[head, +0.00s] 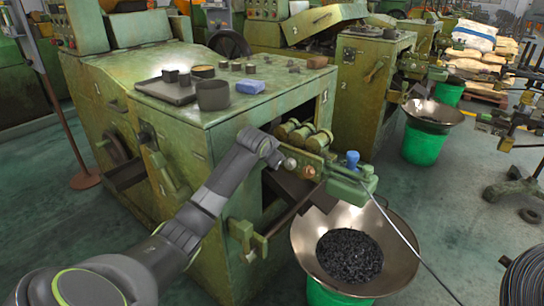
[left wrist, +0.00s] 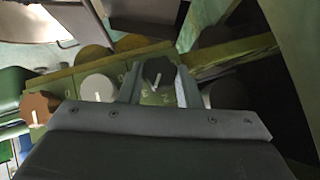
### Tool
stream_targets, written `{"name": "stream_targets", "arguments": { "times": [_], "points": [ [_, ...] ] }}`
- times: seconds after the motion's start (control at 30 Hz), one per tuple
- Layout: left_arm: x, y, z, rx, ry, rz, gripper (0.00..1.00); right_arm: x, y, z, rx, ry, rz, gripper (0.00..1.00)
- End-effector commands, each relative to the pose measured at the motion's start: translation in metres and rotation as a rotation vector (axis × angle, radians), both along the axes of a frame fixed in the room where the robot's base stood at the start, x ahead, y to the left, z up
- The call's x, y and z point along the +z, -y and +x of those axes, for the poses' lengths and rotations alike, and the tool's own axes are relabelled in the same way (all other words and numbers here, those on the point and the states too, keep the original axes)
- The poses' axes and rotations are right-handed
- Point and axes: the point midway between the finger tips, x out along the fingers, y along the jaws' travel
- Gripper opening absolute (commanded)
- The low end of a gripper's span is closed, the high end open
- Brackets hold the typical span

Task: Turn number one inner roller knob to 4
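In the left wrist view, a row of three round knobs sits on a green panel: a copper knob (left wrist: 38,107), a white knob (left wrist: 98,88) and a dark knob (left wrist: 158,73). My left gripper (left wrist: 159,72) has a finger on each side of the dark knob, close to its edges; I cannot tell whether they press on it. The dark knob's light pointer line is slightly tilted, with numerals below it on the panel. In the head view my left gripper (head: 279,160) is at the panel beside the white knob (head: 290,165) and copper knob (head: 310,171), hiding the dark one.
A wide metal bowl (head: 305,240) of dark pieces stands below the panel. A thin rod (head: 410,240) slants past it.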

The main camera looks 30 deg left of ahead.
Motion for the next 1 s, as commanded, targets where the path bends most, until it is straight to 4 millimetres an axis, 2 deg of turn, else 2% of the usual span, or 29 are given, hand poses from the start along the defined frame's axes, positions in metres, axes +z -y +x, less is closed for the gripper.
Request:
{"name": "stream_targets", "arguments": {
  "times": [0.23,0.47,0.7,1.0],
  "points": [
    [0.000,0.001,0.000,-0.001,0.000,0.018,0.08,0.000,0.000,-0.002,0.001,0.002,-0.002,0.00],
    [0.000,0.003,-0.001,-0.001,0.005,0.100,0.08,-0.021,0.008,-0.014,0.015,-0.004,-0.021,0.00],
    [-0.001,0.005,-0.001,-0.002,0.016,0.252,0.08,-0.043,0.016,-0.036,0.032,-0.005,-0.041,0.00],
    [-0.006,0.007,-0.001,-0.002,0.036,0.504,0.08,-0.058,0.023,-0.055,0.051,-0.001,-0.057,0.00]
  ]
}}
